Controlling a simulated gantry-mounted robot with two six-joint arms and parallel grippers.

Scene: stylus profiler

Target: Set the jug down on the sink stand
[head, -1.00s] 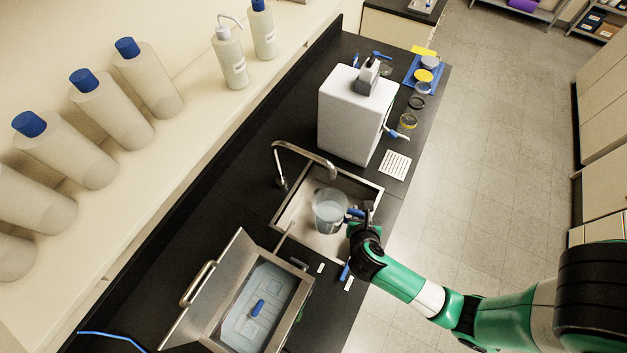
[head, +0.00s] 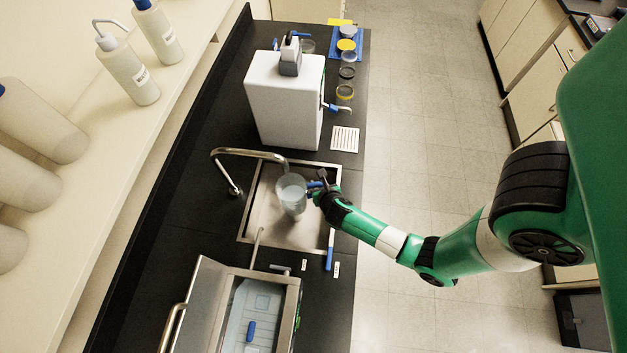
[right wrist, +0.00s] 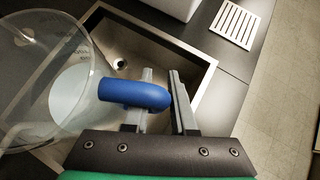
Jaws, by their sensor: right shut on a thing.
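The jug (head: 291,195) is clear, with pale liquid in it and a blue handle. In the head view it is over the sink (head: 270,222), close to the tap's spout. My right gripper (head: 318,186) is shut on the jug's handle, on the jug's right side. In the right wrist view the blue handle (right wrist: 135,93) lies between the fingers, and the clear jug wall (right wrist: 45,75) fills the left. I cannot tell whether the jug's base touches anything. No separate stand can be made out in the sink. My left gripper is not in view.
A curved metal tap (head: 245,153) rises at the sink's left. A white box-shaped device (head: 283,105) stands behind the sink, with a white slotted plate (head: 345,139) beside it. An open metal bath (head: 240,305) is in front.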

